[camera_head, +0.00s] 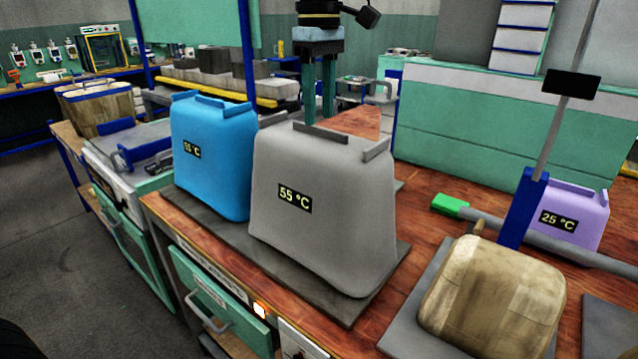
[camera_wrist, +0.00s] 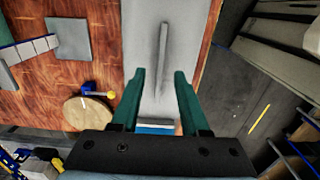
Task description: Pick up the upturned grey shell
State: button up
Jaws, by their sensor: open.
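The grey shell (camera_head: 320,215) stands upturned on a dark mat in the middle of the head view, with a "55 °C" label on its front and raised ridges along its top. My gripper (camera_head: 319,112) points down with its fingers apart, above or behind the shell's top edge. The fingertips' exact distance from the shell is unclear. In the wrist view, my gripper (camera_wrist: 158,75) shows two separate green fingers with nothing held. A pale grey surface with a long thin ridge (camera_wrist: 164,45) lies beyond them; I cannot tell whether it is the shell.
A blue shell (camera_head: 212,150) stands close on the left of the grey one. A wood-patterned shell (camera_head: 495,300), a blue upright post (camera_head: 522,208) and a purple "25 °C" shell (camera_head: 572,212) stand to the right. The wooden bench (camera_head: 420,215) has some bare room behind.

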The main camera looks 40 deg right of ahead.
jog(key=shift+f, duration=1.15)
grip_shut()
dwell(0.5)
